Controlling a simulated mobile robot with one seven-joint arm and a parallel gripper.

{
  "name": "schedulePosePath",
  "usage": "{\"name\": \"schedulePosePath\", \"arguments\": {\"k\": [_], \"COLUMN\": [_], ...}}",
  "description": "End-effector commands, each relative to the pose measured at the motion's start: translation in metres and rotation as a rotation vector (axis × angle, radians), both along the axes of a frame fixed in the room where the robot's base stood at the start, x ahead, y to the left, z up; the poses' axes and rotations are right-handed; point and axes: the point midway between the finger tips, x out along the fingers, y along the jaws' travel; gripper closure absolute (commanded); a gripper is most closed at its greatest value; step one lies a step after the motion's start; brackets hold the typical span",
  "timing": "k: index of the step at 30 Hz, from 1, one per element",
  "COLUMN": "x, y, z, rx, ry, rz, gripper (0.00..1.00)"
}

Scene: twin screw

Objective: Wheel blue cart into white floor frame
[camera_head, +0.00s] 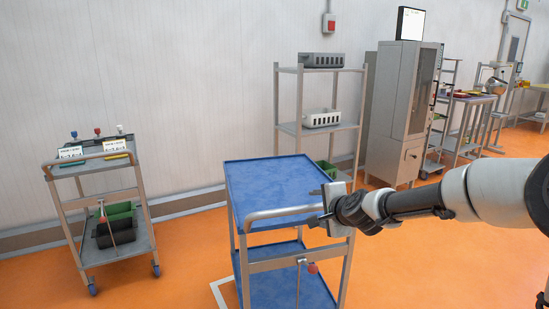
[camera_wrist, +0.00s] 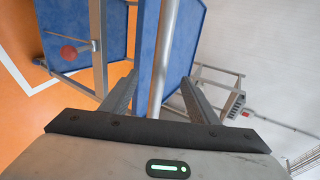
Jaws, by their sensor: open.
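The blue cart (camera_head: 272,182) stands in the middle of the head view, with two blue shelves and a grey push handle (camera_head: 275,213) on its near side. My gripper (camera_head: 322,207) is at the right end of that handle. In the wrist view my gripper (camera_wrist: 160,88) is open, and the handle's grey tube (camera_wrist: 163,60) runs between its two fingers. Whether either finger touches the tube I cannot tell. Part of the white floor frame (camera_head: 219,291) shows at the cart's lower left; its line also shows in the wrist view (camera_wrist: 14,68). The cart hides the rest.
Another grey cart (camera_head: 97,165) with bins and small items stands at the left. A grey shelf rack (camera_head: 301,110) stands behind the blue cart, and a tall cabinet (camera_head: 402,112) is right of it. Orange floor (camera_head: 185,255) is clear between the two carts.

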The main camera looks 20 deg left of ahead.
Motion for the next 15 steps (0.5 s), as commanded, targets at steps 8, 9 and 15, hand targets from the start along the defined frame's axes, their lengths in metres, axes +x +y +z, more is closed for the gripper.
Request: {"name": "schedulePosePath", "arguments": {"k": [8,9,15], "x": [-0.015,-0.017,-0.028], "y": [-0.012,-0.014,-0.022], "z": [0.012,0.014,0.023], "rx": [0.0,0.0,-0.001], "ry": [0.0,0.0,-0.001], "rz": [-0.001,-0.001,-0.002], "gripper": [0.45,0.45,0.45]}}
